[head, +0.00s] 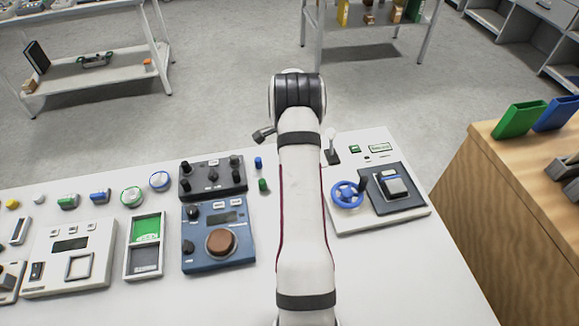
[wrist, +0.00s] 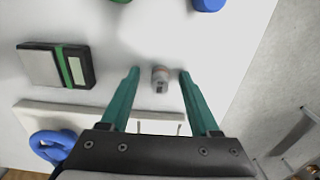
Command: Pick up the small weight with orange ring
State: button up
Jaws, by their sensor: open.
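A small weight (wrist: 160,80) stands on the white table in the wrist view. It is a short grey cylinder with a faint orange-brown ring near its top and a dark mark on its side. My gripper (wrist: 159,73) has two teal fingers spread apart, and the weight shows between their tips with a gap on each side. Whether the fingertips are down at its height I cannot tell. In the head view my arm covers the middle of the table, and neither the weight nor the fingers can be seen there.
A black and silver device with a green stripe (wrist: 57,65) lies left of the fingers in the wrist view. A white panel with a blue handwheel (head: 347,194) stands right of my arm. Left of it are a blue console (head: 218,262) and a dark knob box (head: 212,178).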

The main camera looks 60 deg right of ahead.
grip_shut()
jog(key=shift+r, duration=0.1)
dwell(0.3)
